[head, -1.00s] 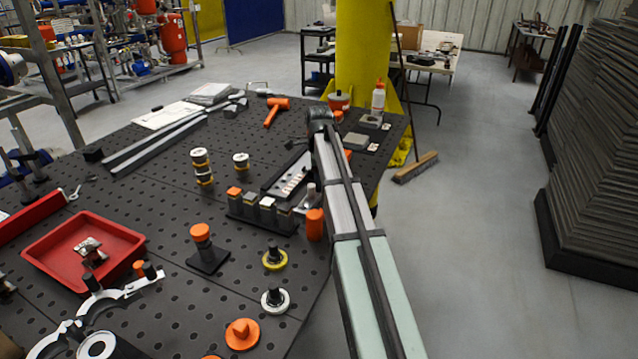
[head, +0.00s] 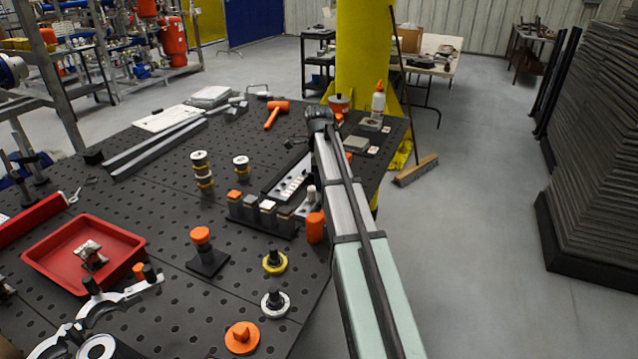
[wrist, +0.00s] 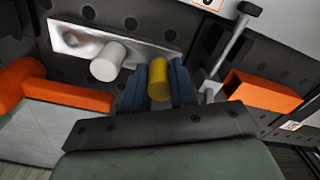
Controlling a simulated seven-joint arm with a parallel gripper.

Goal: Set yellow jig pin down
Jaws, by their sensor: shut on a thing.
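The yellow jig pin (wrist: 158,80) is a short yellow cylinder, seen in the wrist view between the blue-grey fingers of my gripper (wrist: 157,88). The gripper is shut on it. A metal plate (wrist: 72,38) with a white pin (wrist: 107,62) lies just left of the held pin. The pin's lower end and any contact with a surface cannot be made out. In the head view my arm reaches to the far right part of the table, and its end hides the fingers and the yellow pin.
In the wrist view an orange block (wrist: 262,92) lies right of the fingers and another orange part (wrist: 70,97) lies left. In the head view the perforated table (head: 150,215) holds a red tray (head: 125,262), an orange hammer (head: 275,114) and a glue bottle (head: 378,102).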

